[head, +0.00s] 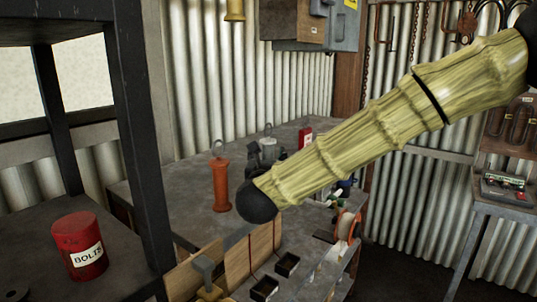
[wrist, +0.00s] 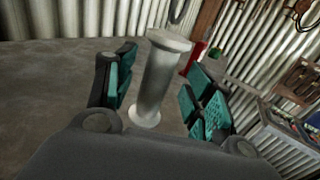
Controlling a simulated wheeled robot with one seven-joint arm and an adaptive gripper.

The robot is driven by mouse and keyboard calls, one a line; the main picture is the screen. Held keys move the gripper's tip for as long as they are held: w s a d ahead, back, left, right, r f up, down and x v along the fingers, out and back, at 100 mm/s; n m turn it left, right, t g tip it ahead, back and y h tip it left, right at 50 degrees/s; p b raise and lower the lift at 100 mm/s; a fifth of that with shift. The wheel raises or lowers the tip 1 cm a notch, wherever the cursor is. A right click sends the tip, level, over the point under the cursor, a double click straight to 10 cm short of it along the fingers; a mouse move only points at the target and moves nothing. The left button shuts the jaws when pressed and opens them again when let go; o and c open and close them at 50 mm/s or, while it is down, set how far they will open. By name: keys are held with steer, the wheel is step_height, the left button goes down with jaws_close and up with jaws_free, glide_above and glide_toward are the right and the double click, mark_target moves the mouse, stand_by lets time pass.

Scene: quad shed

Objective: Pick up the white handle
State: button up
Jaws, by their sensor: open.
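The white handle (wrist: 160,82) is a pale grey-white cylinder with a wider flange at each end. It stands upright on the grey table top. In the head view its upper part (head: 268,151) shows with a ring on top, and the rest is hidden behind my gripper and arm. My gripper (wrist: 156,90) is open, with teal-padded fingers on either side of the handle. Gaps show between the handle and both fingers in the wrist view. In the head view my gripper (head: 265,163) is dark and mostly hidden by my arm.
An orange-red cylinder (head: 220,182) with a ring stands left of the handle. A small red item (head: 305,137) is behind it, also seen in the wrist view (wrist: 194,56). A dark shelf frame (head: 139,130) with a red bolts tin (head: 80,246) stands at the left.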

mark_target(268, 146)
steer(key=shift+w+p, duration=0.35)
steer(key=shift+w, duration=0.95)
steer(key=c, duration=1.2)
steer(key=shift+o, duration=0.2)
steer(key=shift+r, duration=0.1)
steer(key=shift+r+b, duration=0.35)
steer(key=shift+b, duration=0.05)
steer(key=shift+s+r+b, duration=0.2)
steer(key=shift+r+b, duration=0.2)
steer(key=shift+r, duration=0.2)
steer(key=shift+s+r+b, duration=0.15)
steer(key=shift+r+b, duration=0.2)
steer(key=shift+r, duration=0.25)
steer(key=s+r+b, duration=0.1)
steer(key=s+b, duration=0.3)
steer(key=s, duration=1.1)
steer(key=shift+s+a+r+b, duration=0.2)
steer(key=shift+a+r+b, duration=0.15)
